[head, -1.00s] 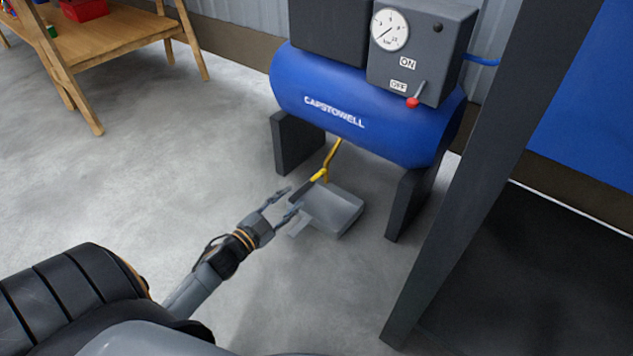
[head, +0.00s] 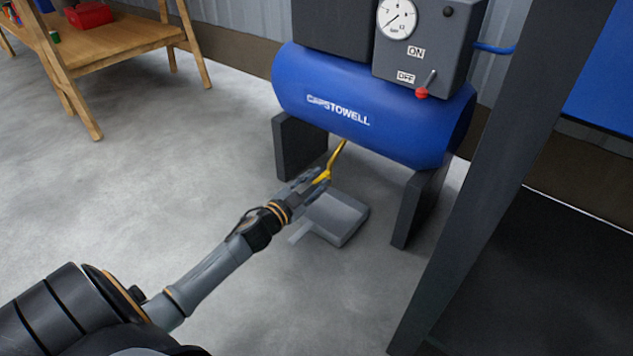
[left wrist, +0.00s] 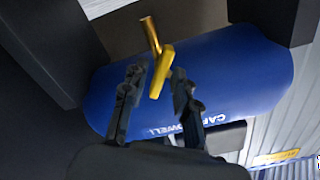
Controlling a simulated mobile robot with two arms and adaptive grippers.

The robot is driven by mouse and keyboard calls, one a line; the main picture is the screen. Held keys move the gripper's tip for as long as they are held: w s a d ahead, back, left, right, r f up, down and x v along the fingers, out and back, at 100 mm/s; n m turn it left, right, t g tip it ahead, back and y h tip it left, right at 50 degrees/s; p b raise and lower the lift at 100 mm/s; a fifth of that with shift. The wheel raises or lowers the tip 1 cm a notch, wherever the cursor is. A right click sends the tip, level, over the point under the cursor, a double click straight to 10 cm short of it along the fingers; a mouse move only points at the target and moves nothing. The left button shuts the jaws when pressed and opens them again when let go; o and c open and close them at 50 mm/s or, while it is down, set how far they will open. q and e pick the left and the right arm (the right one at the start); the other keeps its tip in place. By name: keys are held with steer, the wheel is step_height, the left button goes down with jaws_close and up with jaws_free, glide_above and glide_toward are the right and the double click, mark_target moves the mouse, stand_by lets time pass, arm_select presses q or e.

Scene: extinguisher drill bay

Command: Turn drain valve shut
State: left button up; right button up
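The drain valve (head: 337,157) is a thin brass pipe with a yellow handle, hanging under the blue compressor tank (head: 350,105). In the left wrist view the brass pipe (left wrist: 150,36) leads to the yellow handle (left wrist: 161,73), which stands tilted between the two fingers. My left gripper (head: 314,180) is at the valve, above the grey pan. In the left wrist view the left gripper (left wrist: 157,78) is open, with a gap on either side of the handle. In the head view the fingers partly hide the handle. My right gripper is not in view.
A grey pan (head: 342,215) lies on the floor below the valve. Dark tank legs (head: 300,145) stand either side. A dark post (head: 490,170) is at right; a wooden bench (head: 130,45) is back left.

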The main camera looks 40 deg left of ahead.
arm_select(q)
jaws_close()
steer(key=shift+m+p, duration=0.7)
steer(key=shift+m, duration=0.2)
steer(key=m+p, duration=0.1)
steer(key=m, duration=0.1)
steer(key=shift+m, duration=0.3)
steer(key=m+p, duration=0.1)
steer(key=m, duration=0.2)
steer(key=shift+d+f, duration=0.1)
steer(key=shift+m, duration=1.7)
steer(key=shift+o, duration=1.5)
jaws_free()
